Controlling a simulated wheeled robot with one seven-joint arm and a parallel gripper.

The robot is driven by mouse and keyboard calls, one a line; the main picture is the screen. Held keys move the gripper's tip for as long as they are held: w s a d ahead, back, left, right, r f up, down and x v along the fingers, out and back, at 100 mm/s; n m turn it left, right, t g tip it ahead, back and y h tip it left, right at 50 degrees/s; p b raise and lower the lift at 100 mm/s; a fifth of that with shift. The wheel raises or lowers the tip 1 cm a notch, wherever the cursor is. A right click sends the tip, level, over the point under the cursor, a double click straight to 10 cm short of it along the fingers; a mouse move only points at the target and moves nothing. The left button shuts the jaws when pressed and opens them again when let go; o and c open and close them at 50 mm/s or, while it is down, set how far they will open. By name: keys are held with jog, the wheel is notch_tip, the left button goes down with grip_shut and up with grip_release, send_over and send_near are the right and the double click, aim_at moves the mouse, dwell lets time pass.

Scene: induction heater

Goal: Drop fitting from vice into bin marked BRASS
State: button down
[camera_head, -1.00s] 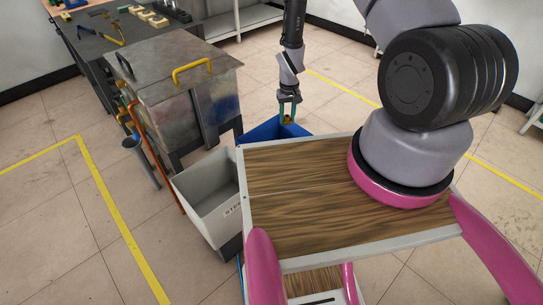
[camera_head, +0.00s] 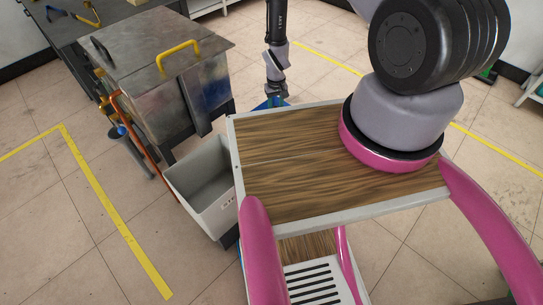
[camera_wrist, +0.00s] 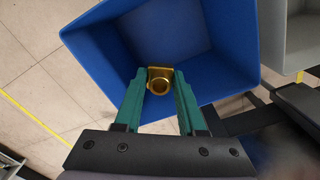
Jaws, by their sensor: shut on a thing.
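The brass-coloured fitting (camera_wrist: 159,84) is held between the green fingertips of my gripper (camera_wrist: 160,77) in the wrist view. My gripper is shut on it, over the opening of a blue bin (camera_wrist: 205,30). How deep the fitting sits relative to the rim I cannot tell. In the head view only a small corner of the blue bin (camera_head: 260,106) shows behind my wooden deck, with my gripper (camera_head: 277,99) down at it. The fitting is hidden there. No label on the blue bin is visible.
A grey bin (camera_head: 192,180) with a partly readable label stands left of my deck; it also shows in the wrist view (camera_wrist: 287,45). A metal cabinet (camera_head: 150,60) with a yellow handle stands behind it. A workbench (camera_head: 85,25) is at the back left. Open tiled floor lies beyond.

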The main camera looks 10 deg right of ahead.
jog(key=shift+f, duration=0.2)
jog(key=shift+c, duration=2.1)
grip_release()
jog(key=shift+r, duration=0.1)
notch_tip(320, 180, up, 11)
